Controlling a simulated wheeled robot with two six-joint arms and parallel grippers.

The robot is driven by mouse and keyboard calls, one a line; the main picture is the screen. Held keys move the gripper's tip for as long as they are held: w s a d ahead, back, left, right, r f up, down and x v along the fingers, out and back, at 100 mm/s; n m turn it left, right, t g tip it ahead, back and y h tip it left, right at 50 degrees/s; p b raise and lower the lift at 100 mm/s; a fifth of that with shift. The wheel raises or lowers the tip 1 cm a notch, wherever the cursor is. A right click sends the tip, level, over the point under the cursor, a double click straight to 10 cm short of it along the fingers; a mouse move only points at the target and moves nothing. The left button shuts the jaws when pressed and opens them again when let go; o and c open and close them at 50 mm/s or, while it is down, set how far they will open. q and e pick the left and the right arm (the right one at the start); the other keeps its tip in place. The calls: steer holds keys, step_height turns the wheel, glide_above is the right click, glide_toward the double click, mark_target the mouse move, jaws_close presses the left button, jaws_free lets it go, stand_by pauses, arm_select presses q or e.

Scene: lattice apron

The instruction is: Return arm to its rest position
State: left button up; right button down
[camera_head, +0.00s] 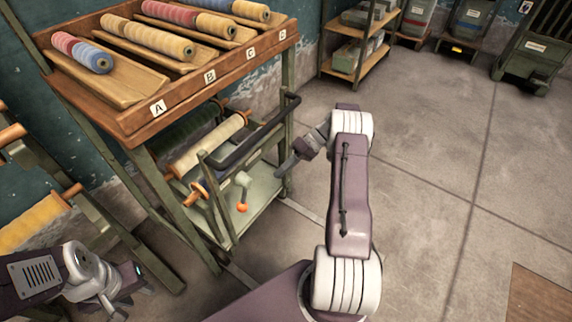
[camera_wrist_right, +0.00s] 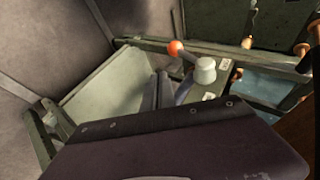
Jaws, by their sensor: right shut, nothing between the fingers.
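My right arm rises through the middle of the head view, bent over at the top. Its gripper (camera_head: 284,166) points down and left beside the right end of the wooden rack, shut and empty. The dark fingers (camera_wrist_right: 158,92) show small beyond the purple wrist housing in the right wrist view. A lever with an orange knob (camera_head: 242,208) is at the rack's lower end; it also shows in the right wrist view, with its knob (camera_wrist_right: 175,48) just past the fingers. I see no contact with it. My left gripper (camera_head: 122,287) is low at the left, its fingers partly unclear.
The rack's top tray (camera_head: 130,128) holds thread spools in lanes lettered from A. A dark rail (camera_head: 262,130) and a pale green shelf (camera_head: 262,186) lie close to my right gripper. Shelves (camera_head: 345,66) and bins stand at the back. The floor (camera_head: 430,150) at right is clear.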

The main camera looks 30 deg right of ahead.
steer(key=shift+d+r, duration=0.4)
steer(key=shift+d, duration=0.2)
steer(key=shift+a, duration=0.1)
steer(key=s+a+r+m+h, duration=0.1)
steer(key=s+a+r+h, duration=0.2)
steer(key=s+a+h, duration=0.35)
steer(key=s+a+r+m+h, duration=0.15)
steer(key=s+a+h, duration=0.25)
steer(key=s+a, duration=0.5)
step_height(320, 180, up, 32)
steer(key=s+d+p, duration=0.1)
steer(key=p, duration=3)
steer(key=shift+s+d+p, duration=0.15)
steer(key=shift+d+p, duration=0.2)
steer(key=shift+d, duration=0.05)
